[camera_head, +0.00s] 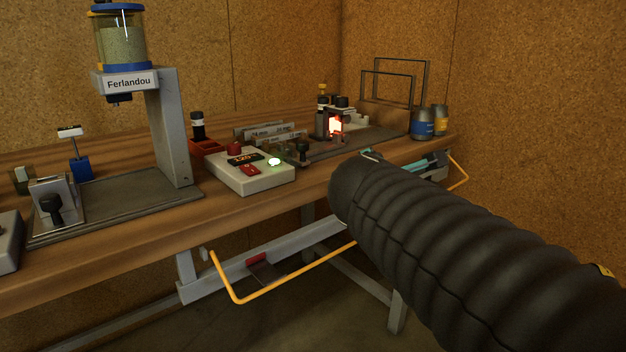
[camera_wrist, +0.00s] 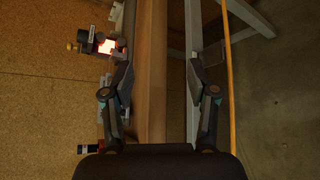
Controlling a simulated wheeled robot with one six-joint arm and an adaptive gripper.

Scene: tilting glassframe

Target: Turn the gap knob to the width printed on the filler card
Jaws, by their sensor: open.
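My gripper (camera_wrist: 160,65) is open and empty in the wrist view, with the wooden bench edge (camera_wrist: 151,100) lying between its fingers in the picture. In the head view my dark ribbed arm hides most of it. I cannot tell which knob is the gap knob. A black knob (camera_head: 51,204) sits on a grey block at the left, and a dark knob (camera_head: 303,148) stands near the bench middle. Grey strips with small print (camera_head: 264,130) stand behind the white box; the print is too small to read surely. I cannot make out the filler card.
A dispenser labelled Ferlandou (camera_head: 130,82) stands at the left. Wire frames (camera_head: 400,85) and cans (camera_head: 423,123) stand behind. A yellow rail (camera_head: 290,282) juts out below.

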